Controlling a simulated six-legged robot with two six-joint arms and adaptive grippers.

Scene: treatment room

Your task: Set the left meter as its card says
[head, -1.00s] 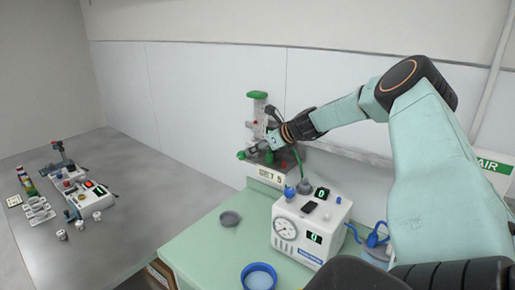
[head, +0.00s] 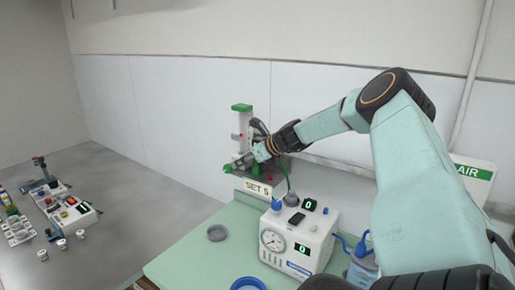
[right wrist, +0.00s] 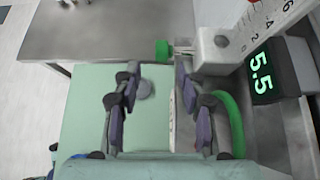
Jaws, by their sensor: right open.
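The left meter (head: 241,125) stands at the back wall, with a white body and green top. Its green knob (head: 228,169) points left; the knob (right wrist: 162,50) also shows in the right wrist view, just beyond the fingertips. Its card (head: 257,187) reads "SET 5". In the right wrist view the meter's display (right wrist: 261,78) reads 5.5, beside a printed scale (right wrist: 262,22). My right gripper (head: 248,160) is at the meter, close to the knob. In the wrist view the right gripper (right wrist: 158,80) is open, with nothing between its fingers. My left gripper is out of view.
A green hose (right wrist: 230,120) runs beside my right finger. An AIR sign (head: 472,172) is at right.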

